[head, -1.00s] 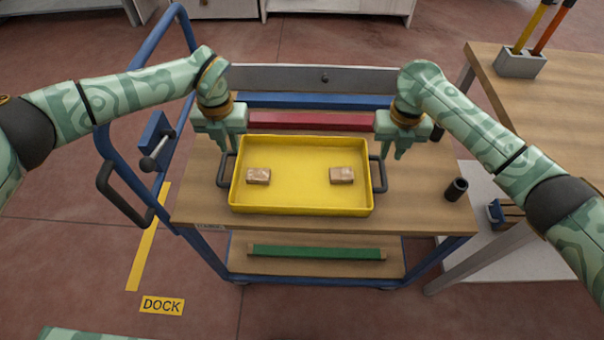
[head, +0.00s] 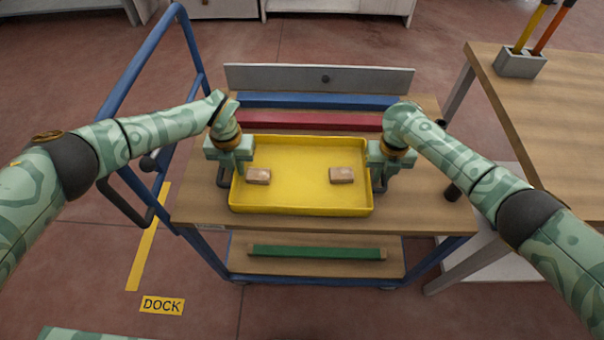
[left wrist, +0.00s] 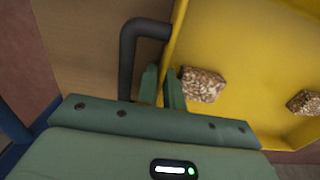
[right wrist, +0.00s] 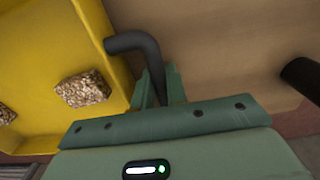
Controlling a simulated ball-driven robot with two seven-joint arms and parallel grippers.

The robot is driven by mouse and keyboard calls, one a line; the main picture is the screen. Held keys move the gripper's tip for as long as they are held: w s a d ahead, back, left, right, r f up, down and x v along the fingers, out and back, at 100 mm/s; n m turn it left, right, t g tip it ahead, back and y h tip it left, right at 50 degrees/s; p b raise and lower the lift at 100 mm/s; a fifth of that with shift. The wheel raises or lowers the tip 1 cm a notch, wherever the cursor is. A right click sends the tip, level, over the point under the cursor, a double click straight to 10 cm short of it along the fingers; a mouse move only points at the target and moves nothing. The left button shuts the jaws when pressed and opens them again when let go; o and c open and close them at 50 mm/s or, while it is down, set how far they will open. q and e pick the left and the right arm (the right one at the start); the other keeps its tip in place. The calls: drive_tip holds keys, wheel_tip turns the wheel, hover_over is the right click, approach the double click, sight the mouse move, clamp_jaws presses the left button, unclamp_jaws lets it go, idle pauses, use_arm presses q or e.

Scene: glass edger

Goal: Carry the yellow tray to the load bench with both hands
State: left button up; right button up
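The yellow tray (head: 300,208) lies flat on the wooden top of the blue cart and holds two brown blocks (head: 258,176) (head: 341,174). It has a dark handle at each end. My left gripper (head: 232,174) is down at the tray's left end. In the left wrist view its fingers (left wrist: 161,90) straddle the tray's side wall, and the left handle (left wrist: 128,60) passes outside them. My right gripper (head: 382,176) is down at the right end. In the right wrist view its fingers (right wrist: 158,88) stand on both sides of the right handle (right wrist: 134,43). Whether either grips firmly is unclear.
The blue cart (head: 128,75) carries blue (head: 315,101) and red bars (head: 315,121) behind the tray. A wooden bench (head: 560,110) stands to the right, with a grey block (head: 519,63) holding tools. A dark cylinder (right wrist: 302,76) is right of the tray.

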use_arm(q)
clamp_jaws()
use_arm(e)
clamp_jaws()
use_arm(q)
drive_tip(key=shift+r, duration=0.15)
use_arm(e)
drive_tip(key=shift+r, duration=0.15)
